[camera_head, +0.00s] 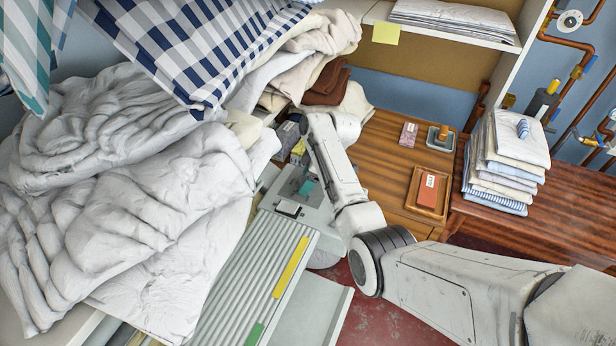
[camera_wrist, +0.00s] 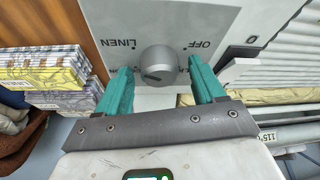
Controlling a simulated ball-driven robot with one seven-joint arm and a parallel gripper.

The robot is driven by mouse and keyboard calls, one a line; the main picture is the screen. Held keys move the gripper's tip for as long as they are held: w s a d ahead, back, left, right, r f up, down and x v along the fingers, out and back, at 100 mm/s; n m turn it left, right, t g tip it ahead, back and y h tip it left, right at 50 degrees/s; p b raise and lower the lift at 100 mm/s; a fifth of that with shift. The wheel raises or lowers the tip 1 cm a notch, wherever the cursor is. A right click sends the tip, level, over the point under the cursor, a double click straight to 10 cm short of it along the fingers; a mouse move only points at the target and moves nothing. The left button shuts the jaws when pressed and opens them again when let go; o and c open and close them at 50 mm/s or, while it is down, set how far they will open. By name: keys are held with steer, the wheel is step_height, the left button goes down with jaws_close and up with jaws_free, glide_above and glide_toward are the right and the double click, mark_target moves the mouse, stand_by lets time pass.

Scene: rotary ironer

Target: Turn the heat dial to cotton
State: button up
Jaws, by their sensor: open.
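The grey round heat dial (camera_wrist: 158,62) sits on a pale panel (camera_wrist: 185,20) in the wrist view. The words LINEN and OFF show on the panel beyond it; other lettering near the fingers is partly hidden, and I cannot read a cotton mark. A short dark mark shows on the dial's near side. My gripper (camera_wrist: 159,70) is open, with one teal finger on each side of the dial. Gaps show between the dial and both fingers. In the head view my gripper (camera_head: 306,187) is at the grey ironer housing (camera_head: 283,180), and the dial cannot be made out.
Patterned boxes (camera_wrist: 45,80) stand left of the dial in the wrist view. The ribbed ironer bed (camera_head: 245,275) and heaped white linen (camera_head: 120,190) lie left of my arm. A wooden table (camera_head: 385,150) and folded stack (camera_head: 505,160) are on the right.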

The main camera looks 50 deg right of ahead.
steer(key=shift+c, duration=0.2)
steer(key=c, duration=1)
steer(key=shift+m, duration=0.3)
steer(key=m+h, duration=0.1)
steer(key=m, duration=0.1)
steer(key=m+t+h, duration=0.1)
steer(key=m, duration=0.2)
steer(key=shift+a+m, duration=0.2)
steer(key=shift+m, duration=0.1)
steer(key=m+h, duration=0.1)
steer(key=m, duration=0.2)
steer(key=m+h, duration=0.1)
steer(key=m, duration=0.2)
steer(key=shift+a+g+h, duration=0.1)
steer(key=shift+g+h, duration=0.2)
steer(key=m+h+b, duration=0.1)
steer(key=m, duration=0.2)
steer(key=m+g+h+b, duration=0.1)
steer(key=m, duration=0.2)
steer(key=shift+w+a+f+m+g+b, duration=0.1)
steer(key=shift+w+f+m+g+b, duration=0.05)
steer(key=shift+m+g+b, duration=0.15)
steer(key=m+g+b, duration=0.1)
steer(key=m, duration=0.1)
steer(key=m+b, duration=0.2)
steer(key=shift+m+g+h, duration=0.3)
steer(key=shift+m+g, duration=0.1)
